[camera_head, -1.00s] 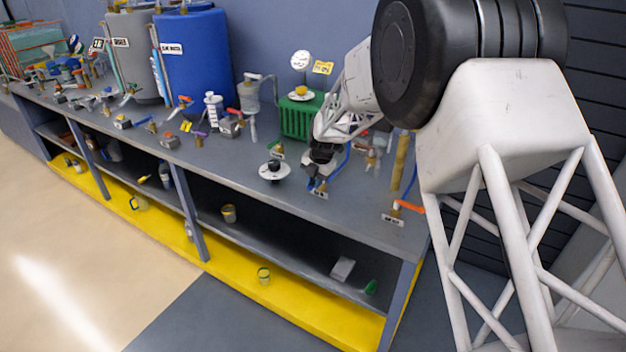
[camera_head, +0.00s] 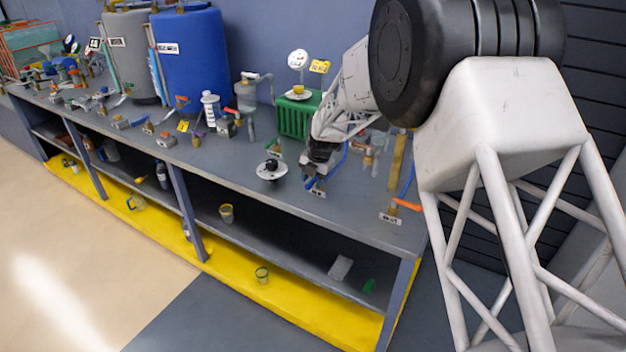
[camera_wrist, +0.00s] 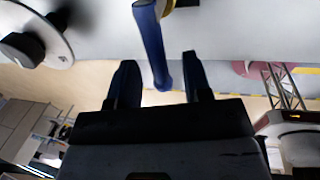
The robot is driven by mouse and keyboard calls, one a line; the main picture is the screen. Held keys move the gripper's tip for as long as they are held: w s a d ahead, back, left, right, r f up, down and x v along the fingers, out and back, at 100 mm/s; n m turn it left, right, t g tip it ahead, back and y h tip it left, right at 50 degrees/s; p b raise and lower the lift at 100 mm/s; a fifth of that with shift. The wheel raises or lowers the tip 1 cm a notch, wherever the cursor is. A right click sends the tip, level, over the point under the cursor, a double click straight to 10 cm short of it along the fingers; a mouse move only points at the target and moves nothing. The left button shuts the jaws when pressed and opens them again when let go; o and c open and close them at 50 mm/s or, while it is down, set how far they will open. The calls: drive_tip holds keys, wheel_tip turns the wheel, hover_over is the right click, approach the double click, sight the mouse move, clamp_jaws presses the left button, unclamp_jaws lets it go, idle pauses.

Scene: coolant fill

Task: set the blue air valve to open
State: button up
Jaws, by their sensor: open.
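The blue air valve shows in the wrist view as a long blue handle (camera_wrist: 151,45) with a brass part at its top. The handle's free end lies between the two open fingers of my gripper (camera_wrist: 160,80), closer to the right finger. I cannot tell whether either finger touches it. In the head view my gripper (camera_head: 316,166) is low over the bench top, and the blue valve (camera_head: 315,184) shows just below it, largely hidden by the gripper, with a small label at its base.
A white disc with a black knob (camera_head: 270,169) stands just left of my gripper; it also shows in the wrist view (camera_wrist: 40,38). A green ribbed unit (camera_head: 296,117) stands behind. An orange-handled valve (camera_head: 405,205) is to the right. The front bench top (camera_head: 345,218) is clear.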

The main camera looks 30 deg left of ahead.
drive_tip(key=shift+r, duration=0.1)
wheel_tip(320, 180, up, 7)
drive_tip(key=d, duration=0.1)
drive_tip(key=shift+d+r, duration=0.2)
drive_tip(key=shift+d, duration=0.1)
idle(0.6)
drive_tip(key=s+d+r+m+t, duration=0.1)
drive_tip(key=s+d+r+m, duration=0.35)
drive_tip(key=d, duration=0.85)
drive_tip(key=s+d+r+m, duration=0.2)
drive_tip(key=d+r+m, duration=0.5)
drive_tip(key=d, duration=0.5)
drive_tip(key=s+d+r+m+t, duration=0.1)
drive_tip(key=s+d+r+m, duration=0.4)
drive_tip(key=d, duration=0.8)
drive_tip(key=s+d+f+m+h, duration=0.1)
drive_tip(key=s+d+m, duration=0.9)
drive_tip(key=s, duration=0.4)
drive_tip(key=s+d+m+h, duration=0.1)
drive_tip(key=s+d+m, duration=0.9)
drive_tip(key=s+d, duration=0.3)
drive_tip(key=shift+s+d+f+t, duration=0.2)
drive_tip(key=shift+s+f+t, duration=0.15)
drive_tip(key=shift+s, duration=0.15)
